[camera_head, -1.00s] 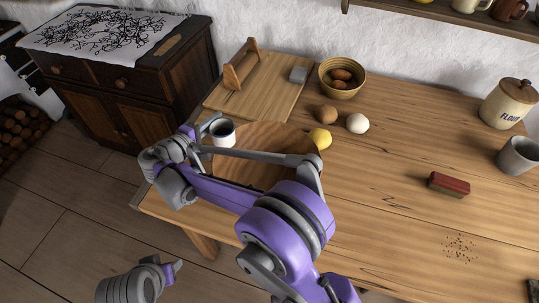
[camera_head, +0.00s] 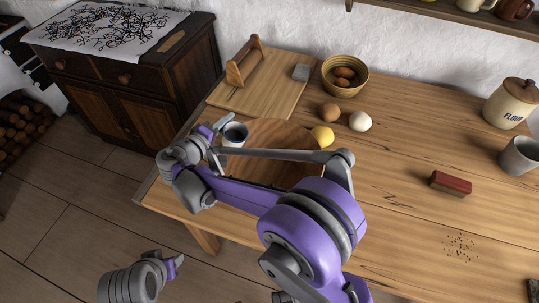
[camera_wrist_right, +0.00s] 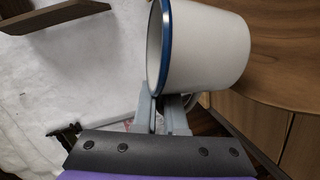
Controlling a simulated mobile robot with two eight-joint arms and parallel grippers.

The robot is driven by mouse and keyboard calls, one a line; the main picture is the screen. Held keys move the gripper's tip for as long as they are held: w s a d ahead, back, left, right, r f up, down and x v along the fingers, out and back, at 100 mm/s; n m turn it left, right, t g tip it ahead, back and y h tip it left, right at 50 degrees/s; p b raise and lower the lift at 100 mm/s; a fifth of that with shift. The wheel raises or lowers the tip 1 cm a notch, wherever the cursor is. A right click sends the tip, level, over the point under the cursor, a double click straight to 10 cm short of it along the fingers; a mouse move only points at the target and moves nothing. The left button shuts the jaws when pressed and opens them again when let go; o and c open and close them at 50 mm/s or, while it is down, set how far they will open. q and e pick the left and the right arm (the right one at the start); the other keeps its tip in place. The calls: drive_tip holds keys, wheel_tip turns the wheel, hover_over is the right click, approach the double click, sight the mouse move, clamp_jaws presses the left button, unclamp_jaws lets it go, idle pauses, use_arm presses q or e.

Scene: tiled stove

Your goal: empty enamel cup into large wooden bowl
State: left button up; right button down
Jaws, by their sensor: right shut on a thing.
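The white enamel cup (camera_head: 235,136) with a blue rim is held at the left edge of the large wooden bowl (camera_head: 268,131). In the head view its mouth faces up and looks dark inside; I cannot make out its contents. My right gripper (camera_head: 221,126) is shut on the cup at its handle side. In the right wrist view the cup (camera_wrist_right: 205,45) fills the upper middle, beside the gripper's fingers (camera_wrist_right: 166,108). My right arm covers much of the bowl. My left gripper (camera_head: 176,263) is low at the left, off the table; its jaw opening is unclear.
A small bowl of eggs (camera_head: 345,90) and a cutting board (camera_head: 250,98) stand behind. A brush (camera_head: 450,184) lies right; the table between is clear.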

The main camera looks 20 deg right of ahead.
sight(240, 126)
drive_tip(key=shift+s+d+f+m+y, duration=0.15)
drive_tip(key=shift+s+d+m+y, duration=0.05)
drive_tip(key=shift+s+d+m, duration=0.35)
drive_tip(key=shift+s+d+f+m+y, duration=0.2)
drive_tip(key=shift+s+d+m, duration=0.2)
drive_tip(key=shift+d+m, duration=0.2)
drive_tip(key=shift+s+d+m+t, duration=0.3)
drive_tip(key=shift+d+m, duration=0.05)
drive_tip(key=shift+d, duration=0.1)
drive_tip(key=shift+s+d+r+m+y+p, duration=0.4)
drive_tip(key=shift+d+r+m, duration=0.1)
drive_tip(key=shift+m, duration=0.2)
drive_tip(key=shift+s+d+r+m+t+p, duration=0.2)
drive_tip(key=shift+r+m+t+p, duration=0.1)
drive_tip(key=shift+r+m+t, duration=0.25)
idle(0.6)
drive_tip(key=shift+s+d+r+m+t+y+p, duration=0.15)
drive_tip(key=shift+s+d+r+m+y+p, duration=0.2)
drive_tip(key=shift+m, duration=0.4)
drive_tip(key=shift+s+d+r+m+t+y+p, duration=0.15)
drive_tip(key=shift+d+r+m+y+p, duration=0.2)
drive_tip(key=shift+m, duration=0.35)
idle(0.8)
drive_tip(key=shift+s+d+r+m+t, duration=0.1)
drive_tip(key=shift+s+d+m+t, duration=0.05)
drive_tip(key=shift+s+d+m, duration=0.35)
drive_tip(key=shift+s+d+r+m+t, duration=0.1)
drive_tip(key=shift+s+d+m, duration=0.15)
drive_tip(key=shift+d, duration=0.3)
